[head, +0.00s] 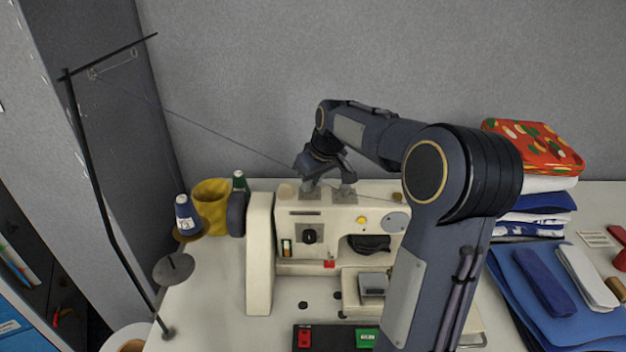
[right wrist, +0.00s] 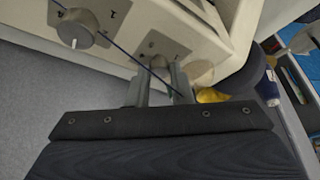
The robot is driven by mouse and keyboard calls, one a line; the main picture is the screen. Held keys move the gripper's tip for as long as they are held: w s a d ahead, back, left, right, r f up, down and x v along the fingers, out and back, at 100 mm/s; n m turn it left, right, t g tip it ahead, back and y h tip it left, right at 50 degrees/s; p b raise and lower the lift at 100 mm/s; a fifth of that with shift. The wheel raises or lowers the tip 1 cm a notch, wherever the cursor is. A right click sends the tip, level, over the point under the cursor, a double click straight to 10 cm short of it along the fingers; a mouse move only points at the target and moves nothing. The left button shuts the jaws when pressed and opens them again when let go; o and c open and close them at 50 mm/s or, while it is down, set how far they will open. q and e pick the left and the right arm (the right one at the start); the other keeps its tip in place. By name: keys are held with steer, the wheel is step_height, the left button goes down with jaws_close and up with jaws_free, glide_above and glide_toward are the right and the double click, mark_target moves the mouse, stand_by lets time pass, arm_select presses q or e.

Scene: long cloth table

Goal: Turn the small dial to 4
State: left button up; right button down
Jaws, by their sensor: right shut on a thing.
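The cream sewing machine (head: 262,240) stands on the table with two grey dial plates on its top. My right gripper (head: 310,183) points down at the left plate (head: 311,195). In the right wrist view my right gripper (right wrist: 161,84) has a finger on each side of the small dial (right wrist: 158,62) and is shut on it; the fingers partly hide it. The other, bigger-looking dial (right wrist: 80,30) stands free beside it, with a mark on its plate; it also shows in the head view (head: 346,176). The small dial's setting cannot be read. My left gripper is not in view.
A thread runs from the black stand (head: 90,170) to the machine, crossing close to my gripper. A blue thread cone (head: 186,215) and yellow mug (head: 211,205) stand left of the machine. Folded fabrics (head: 535,200) lie at the right. My right arm hides the machine's right end.

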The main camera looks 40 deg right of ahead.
steer(key=m, duration=0.1)
steer(key=m+h, duration=0.1)
steer(key=m, duration=0.1)
steer(key=shift+a+r+m+h+p, duration=0.1)
steer(key=shift+a+m+h+p, duration=0.15)
steer(key=shift+m+h+p, duration=0.1)
steer(key=m+g+h, duration=0.1)
steer(key=m, duration=0.2)
steer(key=shift+w+a+m, duration=0.1)
steer(key=shift+w+m, duration=0.05)
steer(key=shift+m, duration=0.1)
steer(key=m, duration=0.2)
steer(key=m+g+h, duration=0.1)
steer(key=m, duration=0.1)
steer(key=shift+w+a+m, duration=0.15)
steer(key=shift+m, duration=0.15)
steer(key=m+g, duration=0.1)
steer(key=m, duration=0.1)
steer(key=m+g+h+p, duration=0.1)
steer(key=m, duration=0.1)
steer(key=shift+w+m, duration=0.15)
steer(key=shift+m, duration=0.25)
steer(key=c, duration=1.3)
jaws_free()
